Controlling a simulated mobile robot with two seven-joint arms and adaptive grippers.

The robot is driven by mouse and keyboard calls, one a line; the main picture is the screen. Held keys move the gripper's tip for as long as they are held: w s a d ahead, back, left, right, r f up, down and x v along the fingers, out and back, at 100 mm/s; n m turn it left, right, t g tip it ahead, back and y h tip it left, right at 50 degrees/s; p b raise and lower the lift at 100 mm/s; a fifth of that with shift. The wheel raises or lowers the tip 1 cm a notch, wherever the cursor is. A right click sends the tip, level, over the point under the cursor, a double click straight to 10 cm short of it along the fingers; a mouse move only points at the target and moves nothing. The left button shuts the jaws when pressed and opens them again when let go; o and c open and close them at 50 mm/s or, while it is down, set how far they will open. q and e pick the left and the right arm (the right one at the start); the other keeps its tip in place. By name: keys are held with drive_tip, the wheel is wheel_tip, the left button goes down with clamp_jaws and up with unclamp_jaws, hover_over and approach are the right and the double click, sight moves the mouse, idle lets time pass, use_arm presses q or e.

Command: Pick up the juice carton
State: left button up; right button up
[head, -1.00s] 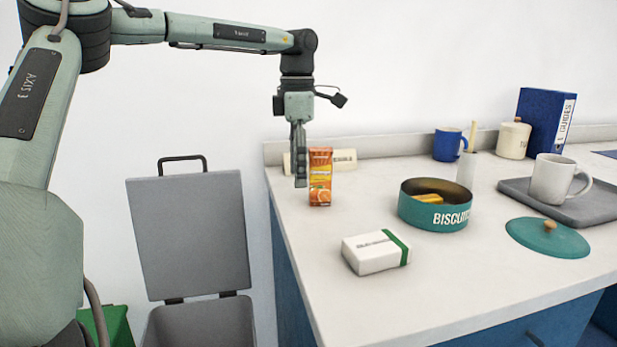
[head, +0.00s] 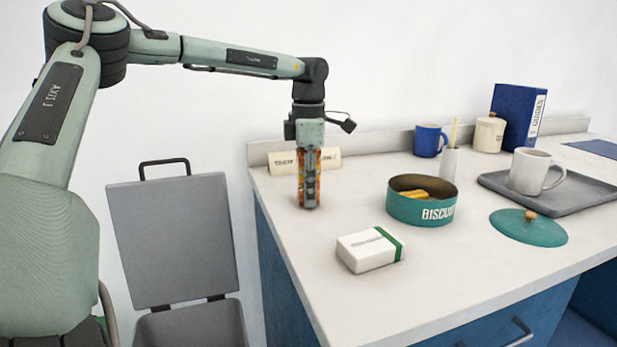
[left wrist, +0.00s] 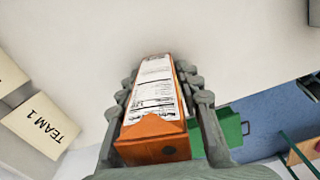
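The juice carton (head: 317,186) is orange and stands upright on the worktop near its left back part. My left gripper (head: 309,203) points straight down over it and hides much of it in the head view. In the left wrist view the carton (left wrist: 155,138) is between the two fingers of my left gripper (left wrist: 158,75), its orange top towards the camera. The fingers are spread along its two sides, with a narrow gap showing at the right finger. My right gripper is in neither view.
A white box with a green band (head: 370,249) and a biscuit tin (head: 420,209) stand to the right. A name plate (head: 283,163) is just behind the carton. The tin lid (head: 529,228) and a grey tray (head: 592,199) are farther right. A grey bin (head: 172,240) stands left of the worktop (head: 440,270).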

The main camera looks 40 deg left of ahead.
use_arm(q)
clamp_jaws()
drive_tip(key=shift+r, duration=0.1)
